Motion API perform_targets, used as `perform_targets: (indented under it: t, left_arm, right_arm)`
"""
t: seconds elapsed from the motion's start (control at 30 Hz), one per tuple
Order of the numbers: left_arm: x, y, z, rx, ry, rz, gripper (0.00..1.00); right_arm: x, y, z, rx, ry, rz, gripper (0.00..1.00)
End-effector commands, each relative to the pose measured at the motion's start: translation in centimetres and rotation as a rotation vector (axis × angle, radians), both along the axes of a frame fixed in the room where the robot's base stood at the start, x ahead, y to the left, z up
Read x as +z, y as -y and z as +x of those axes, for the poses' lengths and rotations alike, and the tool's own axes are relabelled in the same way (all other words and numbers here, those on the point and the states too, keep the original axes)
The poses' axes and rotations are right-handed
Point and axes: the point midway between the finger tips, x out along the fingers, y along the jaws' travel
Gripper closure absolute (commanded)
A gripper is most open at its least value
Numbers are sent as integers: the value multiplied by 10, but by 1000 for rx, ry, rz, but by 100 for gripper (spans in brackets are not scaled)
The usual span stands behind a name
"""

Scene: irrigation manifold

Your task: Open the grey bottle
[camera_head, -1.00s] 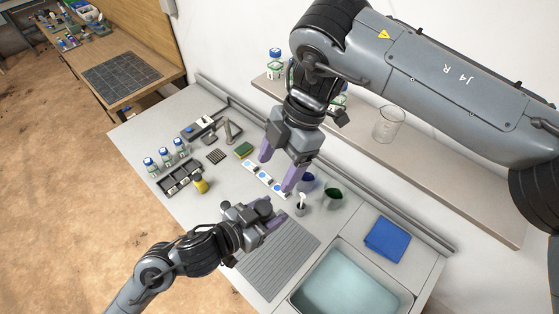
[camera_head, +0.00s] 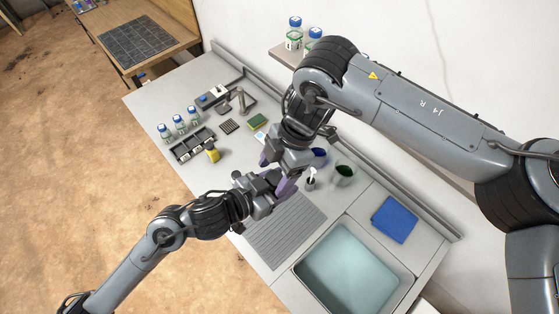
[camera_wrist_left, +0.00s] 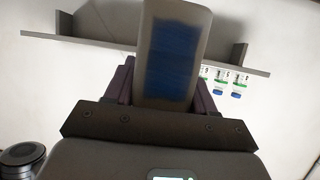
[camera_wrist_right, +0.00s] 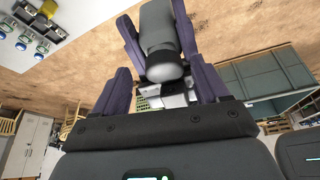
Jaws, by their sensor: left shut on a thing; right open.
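The grey bottle (camera_wrist_left: 175,55), with a blue panel on its side, is held between the purple fingers of my left gripper (camera_wrist_left: 163,88) in the left wrist view. In the right wrist view the bottle (camera_wrist_right: 158,28) points its dark end toward my right gripper (camera_wrist_right: 160,80). The right fingers are open, one on each side of that end; I cannot tell whether they touch it. In the head view my left gripper (camera_head: 266,182) and right gripper (camera_head: 276,172) meet above the bench, and they hide the bottle.
Below are a ribbed grey mat (camera_head: 285,232), a water basin (camera_head: 350,268) and a blue cloth (camera_head: 395,219). A dark green cup (camera_head: 344,174) stands close to the right gripper.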

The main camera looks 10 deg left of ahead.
Motion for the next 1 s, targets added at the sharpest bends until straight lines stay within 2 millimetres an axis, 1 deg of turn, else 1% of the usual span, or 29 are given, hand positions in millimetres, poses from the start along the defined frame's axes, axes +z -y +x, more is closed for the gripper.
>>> perform_targets:
  t: [0.33,0.37,0.7,0.8,1.0]
  left_arm:
    - [0,0,0,0,1,-1,99]
    - [0,0,0,0,1,-1,99]
    - [0,0,0,-1,1,0,99]
    - [0,1,-1,-2,1,-1,99]
    - [0,1,-1,-4,1,0,99]
  right_arm:
    - [-3,-1,-1,0,0,0,26]
    - [-3,-1,-1,0,0,0,28]
    - [-3,-1,-1,0,1,1,80]
    - [-3,-1,0,0,2,1,94]
    - [-3,-1,-1,0,0,0,94]
